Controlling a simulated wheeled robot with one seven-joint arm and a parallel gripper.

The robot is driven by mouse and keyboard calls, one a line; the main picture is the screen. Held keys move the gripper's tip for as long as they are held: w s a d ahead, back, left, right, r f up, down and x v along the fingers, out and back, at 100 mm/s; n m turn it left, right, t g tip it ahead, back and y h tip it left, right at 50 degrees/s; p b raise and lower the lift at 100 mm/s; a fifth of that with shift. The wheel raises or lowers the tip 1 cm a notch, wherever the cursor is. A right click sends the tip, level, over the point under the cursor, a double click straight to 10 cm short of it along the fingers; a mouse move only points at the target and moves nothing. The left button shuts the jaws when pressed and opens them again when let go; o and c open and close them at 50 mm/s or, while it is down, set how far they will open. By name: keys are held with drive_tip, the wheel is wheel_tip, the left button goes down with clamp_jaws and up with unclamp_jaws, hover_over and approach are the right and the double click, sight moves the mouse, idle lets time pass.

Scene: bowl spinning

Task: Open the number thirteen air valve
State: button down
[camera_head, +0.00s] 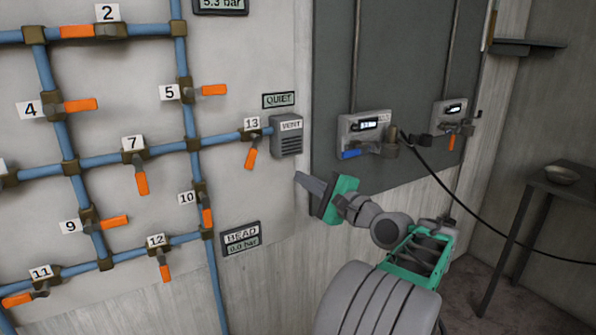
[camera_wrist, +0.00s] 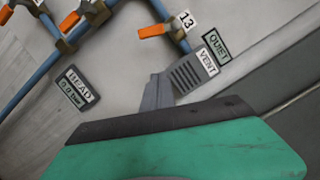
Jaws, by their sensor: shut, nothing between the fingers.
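The number 13 valve has an orange handle (camera_head: 250,158) hanging down from the blue pipe, roughly across it, just left of the grey VENT box (camera_head: 287,140). In the wrist view the orange handle (camera_wrist: 153,31) points left from its valve body beside the 13 label (camera_wrist: 187,20). My gripper (camera_head: 300,178) is shut and empty, right of and a little below the handle, apart from it. In the wrist view its closed fingers (camera_wrist: 157,92) sit below the VENT box (camera_wrist: 188,75).
The HEAD gauge (camera_head: 240,237) reads 0.0 bar, and a QUIET sign (camera_head: 278,100) is above the vent. Other numbered valves with orange handles cover the wall to the left, including 10 (camera_head: 207,216) and 5 (camera_head: 213,90). A black cable (camera_head: 440,185) hangs from boxes at right.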

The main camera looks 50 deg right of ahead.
sight(251, 159)
drive_tip(key=w+a+r+p, duration=0.2)
drive_tip(key=w+a+p, duration=0.1)
drive_tip(key=w+p, duration=0.5)
drive_tip(key=shift+w+r+p, duration=0.2)
drive_tip(key=shift+w+p, duration=0.2)
drive_tip(key=shift+w, duration=0.7)
drive_tip(key=shift+p, duration=0.35)
